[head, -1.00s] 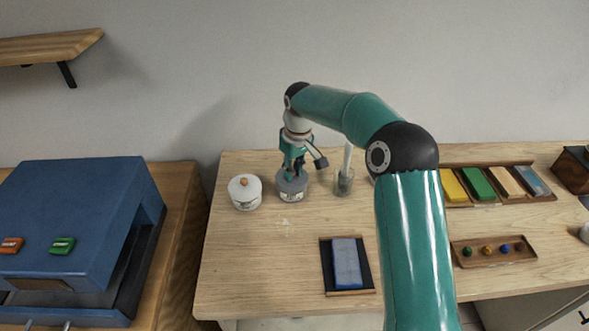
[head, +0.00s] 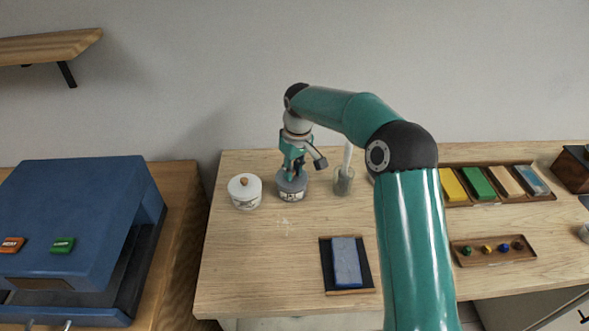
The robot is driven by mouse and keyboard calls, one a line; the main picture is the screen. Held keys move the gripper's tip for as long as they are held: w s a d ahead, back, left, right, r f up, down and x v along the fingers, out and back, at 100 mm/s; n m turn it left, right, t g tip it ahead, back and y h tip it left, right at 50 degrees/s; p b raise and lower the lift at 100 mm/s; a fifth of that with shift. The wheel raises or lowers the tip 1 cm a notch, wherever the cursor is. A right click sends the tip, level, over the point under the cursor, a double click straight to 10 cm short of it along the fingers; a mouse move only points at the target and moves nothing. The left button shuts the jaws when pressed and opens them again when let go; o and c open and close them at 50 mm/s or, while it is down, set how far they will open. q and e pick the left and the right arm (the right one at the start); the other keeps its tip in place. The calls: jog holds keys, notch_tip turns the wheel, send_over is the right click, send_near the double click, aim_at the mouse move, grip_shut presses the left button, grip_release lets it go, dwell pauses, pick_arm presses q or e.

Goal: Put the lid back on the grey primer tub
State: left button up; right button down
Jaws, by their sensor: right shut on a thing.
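The grey primer tub (head: 292,194) stands upright on the wooden table, with a label on its front. A grey lid (head: 284,178) shows at the top of the tub; I cannot tell whether it is fully seated. My right gripper (head: 293,174) points down over the tub and is shut on the lid, its fingertips partly hidden. My left gripper is not in view.
A white tub with a wooden knob (head: 244,191) stands close left of the grey tub. A glass jar (head: 344,182) holding a light stick stands close right. A blue block on a dark tray (head: 346,263) lies in front. The front left table area is clear.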

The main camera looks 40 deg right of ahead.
dwell(0.3)
jog(key=c, duration=1)
grip_release()
jog(key=shift+o, duration=0.2)
jog(key=o, duration=0.5)
jog(key=shift+w, duration=0.1)
jog(key=shift+r+p, duration=2.1)
jog(key=shift+r, duration=0.35)
jog(key=shift+r+p, duration=0.6)
jog(key=shift+r, duration=0.45)
